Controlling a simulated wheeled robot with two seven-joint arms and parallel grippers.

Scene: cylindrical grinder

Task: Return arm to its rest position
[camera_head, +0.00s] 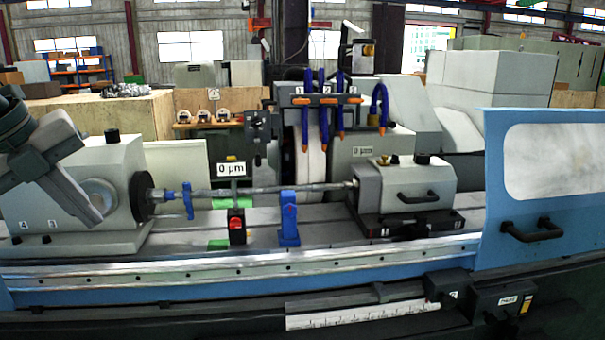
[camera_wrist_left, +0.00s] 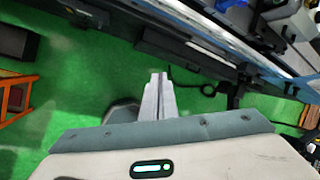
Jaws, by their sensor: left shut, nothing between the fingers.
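My left gripper (camera_wrist_left: 159,76) shows in the left wrist view with its two grey fingers together and nothing between them. Green floor lies beyond the fingertips, and the machine's lower front edge runs across the top right. In the head view, dark and grey links of my left arm rise at the left edge, in front of the grinder's headstock (camera_head: 118,170). My right arm and gripper are in neither view.
A shaft (camera_head: 262,191) lies between headstock and tailstock (camera_head: 405,185). A blue door (camera_head: 545,225) with a black handle stands at right. In the left wrist view, an orange frame (camera_wrist_left: 18,95) stands at left, and the green floor (camera_wrist_left: 90,75) is mostly clear.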

